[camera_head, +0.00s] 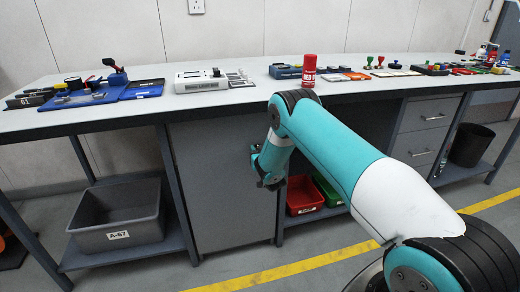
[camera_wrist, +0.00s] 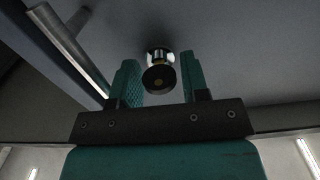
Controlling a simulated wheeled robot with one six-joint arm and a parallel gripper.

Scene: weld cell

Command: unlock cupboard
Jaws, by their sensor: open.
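The cupboard (camera_head: 222,205) is a plain grey door under the workbench, and it looks closed. My gripper (camera_head: 258,165) is at the right part of the door, partly hidden by my own wrist in the head view. In the wrist view, my gripper (camera_wrist: 161,78) is open, with one teal finger on each side of a round lock knob (camera_wrist: 158,78). A metal bar handle (camera_wrist: 68,45) is on the left in the wrist view.
The workbench top (camera_head: 155,108) carries a red spray can (camera_head: 309,71), a white device (camera_head: 200,81) and several small tools. A grey bin (camera_head: 117,216) is on the lower shelf at left. A red bin (camera_head: 304,196) is right of the cupboard. Drawers (camera_head: 421,130) are farther right.

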